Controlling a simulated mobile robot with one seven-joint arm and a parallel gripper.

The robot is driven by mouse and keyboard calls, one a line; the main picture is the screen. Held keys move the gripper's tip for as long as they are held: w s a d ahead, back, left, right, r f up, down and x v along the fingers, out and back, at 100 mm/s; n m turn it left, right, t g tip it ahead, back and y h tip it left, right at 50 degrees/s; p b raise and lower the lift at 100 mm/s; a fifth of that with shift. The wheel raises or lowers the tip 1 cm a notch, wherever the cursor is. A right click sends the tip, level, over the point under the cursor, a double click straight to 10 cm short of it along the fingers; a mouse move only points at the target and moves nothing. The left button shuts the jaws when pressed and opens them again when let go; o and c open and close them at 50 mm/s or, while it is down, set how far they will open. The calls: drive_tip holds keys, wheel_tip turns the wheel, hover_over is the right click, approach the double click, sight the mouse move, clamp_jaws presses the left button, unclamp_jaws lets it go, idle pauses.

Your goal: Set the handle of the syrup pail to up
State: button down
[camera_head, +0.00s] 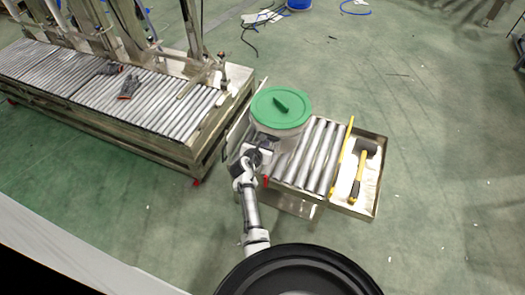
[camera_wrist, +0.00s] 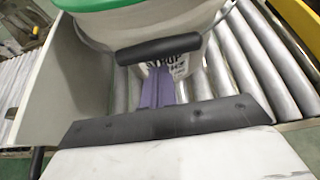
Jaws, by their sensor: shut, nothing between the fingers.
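The syrup pail (camera_head: 279,129) is a pale tub with a green lid, standing upright on the roller table. In the wrist view its pale wall (camera_wrist: 190,27) fills the top middle. Its handle (camera_wrist: 158,50) shows there as a dark grip bar, low across the front of the pail and not raised over the lid. My gripper (camera_wrist: 157,72) has purple fingers, shut and empty, with the tips at the handle's lower edge. I cannot tell whether they touch it or reach behind it. In the head view my gripper (camera_head: 266,143) is at the pail's near side, partly hiding it.
The small roller table (camera_head: 309,155) has a tray side holding a mallet (camera_head: 362,160) and a yellow bar (camera_head: 343,153). A long roller conveyor (camera_head: 165,105) with gloves (camera_head: 128,88) stands to the left. Green floor is open to the right.

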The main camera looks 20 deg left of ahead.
drive_tip(key=shift+r, duration=0.45)
